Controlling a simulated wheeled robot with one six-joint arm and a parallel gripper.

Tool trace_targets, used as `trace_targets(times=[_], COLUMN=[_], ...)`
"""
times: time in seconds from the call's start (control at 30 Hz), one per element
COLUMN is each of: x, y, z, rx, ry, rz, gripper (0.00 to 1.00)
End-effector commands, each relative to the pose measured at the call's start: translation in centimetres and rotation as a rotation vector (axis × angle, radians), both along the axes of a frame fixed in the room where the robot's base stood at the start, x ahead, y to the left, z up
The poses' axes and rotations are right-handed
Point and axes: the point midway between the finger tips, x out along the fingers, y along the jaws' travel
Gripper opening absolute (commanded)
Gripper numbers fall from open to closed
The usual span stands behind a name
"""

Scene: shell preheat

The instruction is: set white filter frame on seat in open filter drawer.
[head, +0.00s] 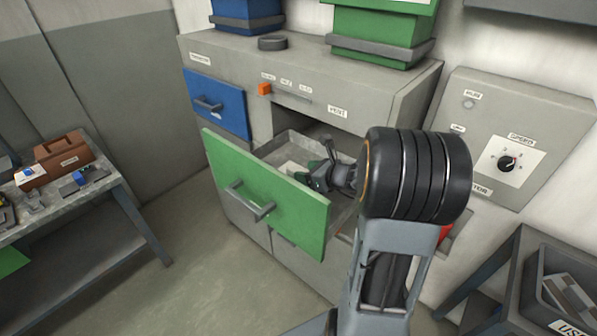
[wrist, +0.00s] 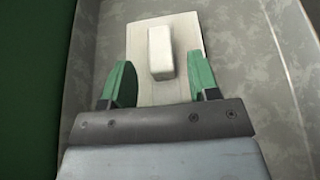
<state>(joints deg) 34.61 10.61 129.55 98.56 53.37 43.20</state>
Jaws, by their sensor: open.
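The green-fronted filter drawer (head: 262,195) is pulled open, and its grey metal inside shows in the wrist view (wrist: 262,75). The white filter frame (wrist: 188,40), a flat pale plate with a raised white block (wrist: 160,53) on it, lies on the drawer floor. In the head view only a small pale part of it (head: 291,168) shows beside my gripper. My gripper (wrist: 164,78) is open, with its green fingers apart above the near part of the plate. The block lies just ahead, between the lines of the fingers, untouched. I cannot make out the seat's outline.
The drawer's walls stand close around my gripper, with the green front panel on the left in the wrist view. The grey cabinet (head: 340,90) is behind, with a closed blue drawer (head: 217,103). A side bench (head: 75,195) is at left, and a grey bin (head: 540,285) at right.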

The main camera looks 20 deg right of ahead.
Motion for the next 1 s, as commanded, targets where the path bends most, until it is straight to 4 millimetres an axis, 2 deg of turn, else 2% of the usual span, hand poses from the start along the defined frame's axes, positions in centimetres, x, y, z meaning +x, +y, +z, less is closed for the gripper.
trace_targets(times=[0.2, 0.4, 0.6, 1.0], x=[-3.5, -5.5, -6.3, -6.3], y=[-1.7, -2.6, -2.8, -2.8], z=[1.6, 2.5, 2.8, 2.8], rx=[-0.001, -0.001, 0.001, 0.001], ry=[-0.002, -0.001, 0.002, 0.002], rz=[-0.005, -0.004, -0.002, -0.001], gripper=[0.55, 0.55, 0.55, 0.55])
